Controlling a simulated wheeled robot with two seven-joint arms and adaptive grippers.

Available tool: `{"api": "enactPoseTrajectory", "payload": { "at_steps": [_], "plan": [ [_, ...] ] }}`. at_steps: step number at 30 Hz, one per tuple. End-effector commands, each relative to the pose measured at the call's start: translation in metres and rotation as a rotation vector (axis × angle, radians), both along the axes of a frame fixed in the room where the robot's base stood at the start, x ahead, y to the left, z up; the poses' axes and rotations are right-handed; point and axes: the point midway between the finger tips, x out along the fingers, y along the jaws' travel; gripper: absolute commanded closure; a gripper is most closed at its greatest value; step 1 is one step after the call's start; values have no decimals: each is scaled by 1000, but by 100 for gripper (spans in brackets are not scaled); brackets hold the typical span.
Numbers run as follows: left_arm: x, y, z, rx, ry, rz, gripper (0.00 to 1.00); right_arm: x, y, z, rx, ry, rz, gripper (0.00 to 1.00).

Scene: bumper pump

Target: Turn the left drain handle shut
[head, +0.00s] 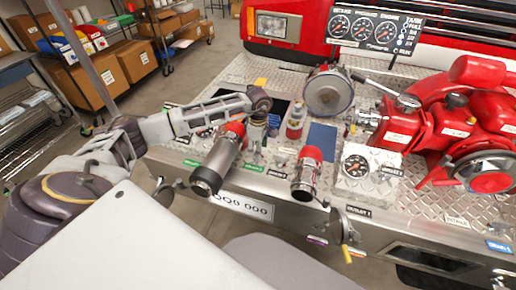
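A purple-tipped lever (317,240) and a yellow-tipped handle (346,254) hang under the front edge by the outlet fitting. My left arm reaches in from the left over the bumper deck. My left gripper (257,138) points down behind the left nozzle, apart from these front-edge handles. Its fingers are too small and cluttered to tell whether they are open. My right gripper is out of view.
A white gauge box (367,170) and a red pump (440,120) are to the right. A gauge panel (376,30) stands behind. Shelves with cardboard boxes (92,80) are at the back left.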

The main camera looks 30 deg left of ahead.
Motion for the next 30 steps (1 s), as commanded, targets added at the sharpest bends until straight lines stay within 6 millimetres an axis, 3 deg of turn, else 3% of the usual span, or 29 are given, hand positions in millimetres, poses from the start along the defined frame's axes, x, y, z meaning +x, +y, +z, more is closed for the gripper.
{"api": "enactPoseTrajectory", "payload": {
  "at_steps": [16, 30],
  "plan": [
    [1, 1, 0, 0, -2, -101, 67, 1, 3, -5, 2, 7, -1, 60],
    [1, 1, -1, 2, -4, -430, 67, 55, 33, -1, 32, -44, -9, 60]
  ]
}}
